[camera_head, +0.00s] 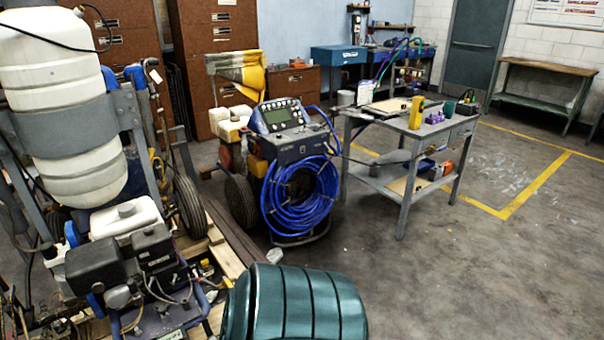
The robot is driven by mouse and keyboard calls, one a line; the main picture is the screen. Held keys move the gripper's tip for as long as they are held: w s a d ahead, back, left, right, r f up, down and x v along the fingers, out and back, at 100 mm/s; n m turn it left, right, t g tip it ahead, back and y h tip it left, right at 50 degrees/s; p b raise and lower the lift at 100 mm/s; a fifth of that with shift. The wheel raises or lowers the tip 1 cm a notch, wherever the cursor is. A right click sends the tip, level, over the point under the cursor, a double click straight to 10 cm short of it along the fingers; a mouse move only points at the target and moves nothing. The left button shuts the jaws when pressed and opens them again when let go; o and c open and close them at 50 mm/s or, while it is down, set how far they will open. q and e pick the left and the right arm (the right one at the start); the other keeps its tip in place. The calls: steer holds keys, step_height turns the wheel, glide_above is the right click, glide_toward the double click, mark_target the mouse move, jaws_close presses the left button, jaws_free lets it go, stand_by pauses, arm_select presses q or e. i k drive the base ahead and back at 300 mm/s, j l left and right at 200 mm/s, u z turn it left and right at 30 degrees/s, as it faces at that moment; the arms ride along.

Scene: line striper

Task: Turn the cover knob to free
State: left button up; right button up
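The line striper (125,210) stands at the left, partly cut off by the picture edge. It has a big white ribbed tank (75,140) held by a grey band (75,128). Below the tank is a small engine (130,262) with black covers and a white fuel tank (127,218) with a dark cap. I cannot make out a cover knob with certainty. Neither of my grippers shows in the head view, so their distance from the machine cannot be seen.
Wooden pallet boards (222,250) lie beside the machine. A cart with a coiled blue hose (300,195) stands at the centre. A grey worktable (400,185) with tools is right of it. The concrete floor (450,280) at the right is clear, with yellow lines.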

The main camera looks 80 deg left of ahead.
mark_target(148, 232)
steer(key=u, duration=3.75)
